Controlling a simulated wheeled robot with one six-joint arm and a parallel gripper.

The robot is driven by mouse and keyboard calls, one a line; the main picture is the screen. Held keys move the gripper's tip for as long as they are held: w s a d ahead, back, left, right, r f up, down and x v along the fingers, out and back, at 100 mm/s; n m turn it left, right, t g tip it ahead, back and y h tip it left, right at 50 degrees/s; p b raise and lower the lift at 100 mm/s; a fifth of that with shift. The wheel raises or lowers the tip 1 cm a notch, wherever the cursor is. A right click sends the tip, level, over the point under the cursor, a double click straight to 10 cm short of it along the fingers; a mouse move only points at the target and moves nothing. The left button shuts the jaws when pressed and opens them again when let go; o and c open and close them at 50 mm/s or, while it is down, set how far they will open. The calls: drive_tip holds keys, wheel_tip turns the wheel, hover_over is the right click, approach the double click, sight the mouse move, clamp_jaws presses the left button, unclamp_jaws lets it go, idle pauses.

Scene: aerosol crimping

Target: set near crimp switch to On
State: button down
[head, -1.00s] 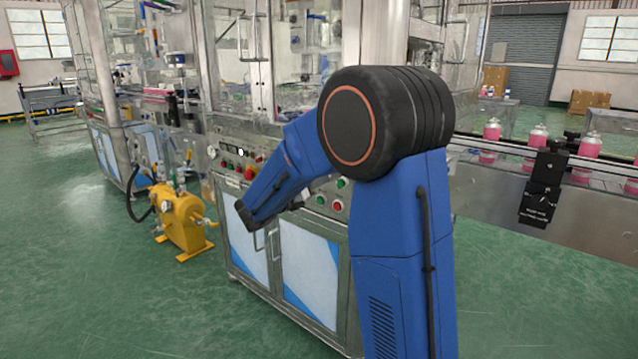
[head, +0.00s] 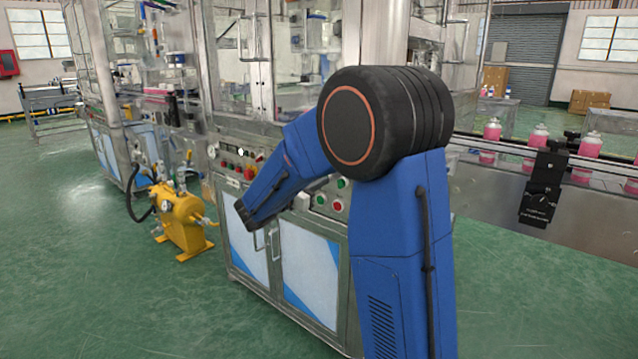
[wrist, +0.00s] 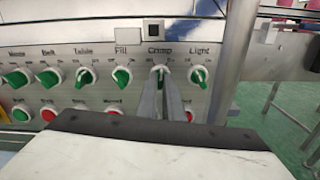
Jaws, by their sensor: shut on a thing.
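The crimp switch (wrist: 159,72) is a green knob with a white surround under the label "Crimp" in the wrist view. My gripper (wrist: 162,84) reaches up to it from below, and its two grey fingers are shut on the knob. The fingers cover part of the knob, so its exact angle is hard to read. In the head view my blue arm hides the switch and my gripper.
The Fill switch (wrist: 121,76) and the Light switch (wrist: 199,75) sit close on either side. Green and red buttons line the row below. A metal post (wrist: 232,60) stands just right of the panel. A yellow pump (head: 182,222) stands on the floor to the left.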

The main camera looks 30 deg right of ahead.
drive_tip(key=shift+m, duration=2.2)
drive_tip(key=c, duration=1.9)
unclamp_jaws()
drive_tip(key=shift+a, duration=0.1)
drive_tip(key=v, duration=1.7)
drive_tip(key=shift+a, duration=0.15)
drive_tip(key=shift+s, duration=0.1)
